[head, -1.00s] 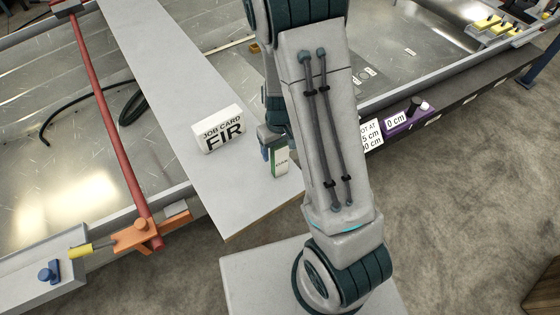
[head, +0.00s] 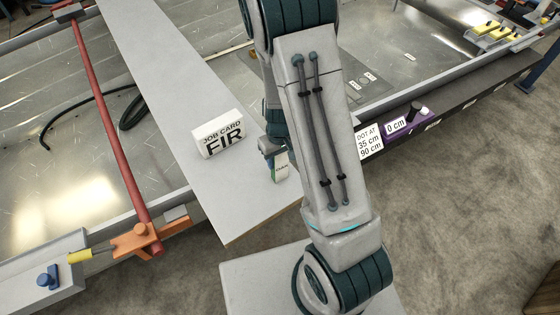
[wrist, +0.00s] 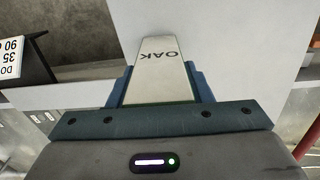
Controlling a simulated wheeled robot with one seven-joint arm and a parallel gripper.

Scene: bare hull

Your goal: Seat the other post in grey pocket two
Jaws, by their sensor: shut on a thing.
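My gripper (head: 268,147) is mostly hidden behind my arm in the head view, over the grey plank. It is shut on a white block marked OAK (head: 280,168) with a green part. In the wrist view the OAK block (wrist: 162,72) stands out between the two blue fingers (wrist: 161,88). I cannot tell whether it touches the plank. A dark grey plate (head: 362,82) with small white labels lies beyond my arm; I cannot read them or make out a pocket. No thing is clearly a post; a black knob (head: 415,107) sits on the purple block.
A white job card block reading FIR (head: 219,134) stands on the grey plank (head: 175,95), left of my gripper. A purple block marked 0 cm (head: 405,123) and a sign reading DOT AT 35 cm 90 cm (head: 369,142) are on the right rail. A red bar (head: 110,120) crosses the left.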

